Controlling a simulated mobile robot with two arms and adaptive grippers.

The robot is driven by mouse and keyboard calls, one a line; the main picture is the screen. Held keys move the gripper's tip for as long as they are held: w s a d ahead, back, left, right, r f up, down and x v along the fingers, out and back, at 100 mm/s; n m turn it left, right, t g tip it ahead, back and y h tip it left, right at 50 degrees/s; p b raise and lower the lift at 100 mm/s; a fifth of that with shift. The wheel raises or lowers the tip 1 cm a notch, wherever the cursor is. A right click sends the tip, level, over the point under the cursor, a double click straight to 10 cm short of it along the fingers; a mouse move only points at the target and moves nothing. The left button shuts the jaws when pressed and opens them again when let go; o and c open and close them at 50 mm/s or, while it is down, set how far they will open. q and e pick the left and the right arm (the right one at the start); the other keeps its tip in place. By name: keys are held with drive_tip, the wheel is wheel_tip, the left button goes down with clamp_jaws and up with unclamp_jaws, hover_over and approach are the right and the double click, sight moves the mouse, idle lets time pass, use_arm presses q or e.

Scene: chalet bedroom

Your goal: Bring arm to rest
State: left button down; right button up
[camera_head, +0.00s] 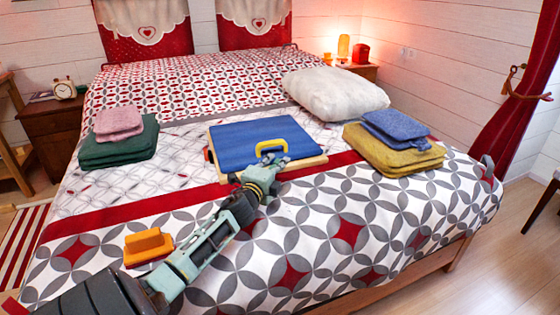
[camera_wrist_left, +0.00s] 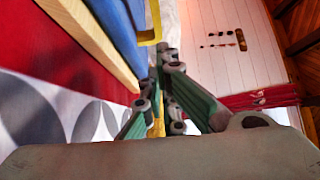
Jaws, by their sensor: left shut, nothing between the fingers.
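My left arm reaches in from the lower left over the bed. My left gripper (camera_head: 277,160) is shut and empty at the front right part of a blue flat panel (camera_head: 233,148) with a yellow handle (camera_head: 286,146), close below that handle. I cannot tell whether the fingertips touch it. In the left wrist view the shut fingers (camera_wrist_left: 168,65) point along the edge of the blue panel (camera_wrist_left: 121,35) and its pale wooden board (camera_wrist_left: 92,38). My right gripper does not show clearly in either view.
The bed (camera_head: 330,215) fills the middle. A pink cloth (camera_head: 118,121) lies on green folded cloth (camera_head: 120,150) at left. Blue cloth (camera_head: 397,129) lies on yellow folded cloth (camera_head: 393,157) at right. A white pillow (camera_head: 335,93) lies behind. An orange-handled object (camera_head: 148,246) is beside my arm.

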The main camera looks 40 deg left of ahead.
use_arm(q)
drive_tip(key=s, duration=0.2)
drive_tip(key=shift+s+d+f+p, duration=0.2)
drive_tip(key=shift+s+f+p, duration=0.1)
drive_tip(key=shift+f, duration=0.05)
drive_tip(key=v, duration=0.4)
drive_tip(key=shift+d+r+p, duration=0.1)
drive_tip(key=shift+r+p, duration=0.05)
drive_tip(key=shift+p, duration=0.2)
drive_tip(key=shift+s+d, duration=0.15)
drive_tip(key=shift+s, duration=0.35)
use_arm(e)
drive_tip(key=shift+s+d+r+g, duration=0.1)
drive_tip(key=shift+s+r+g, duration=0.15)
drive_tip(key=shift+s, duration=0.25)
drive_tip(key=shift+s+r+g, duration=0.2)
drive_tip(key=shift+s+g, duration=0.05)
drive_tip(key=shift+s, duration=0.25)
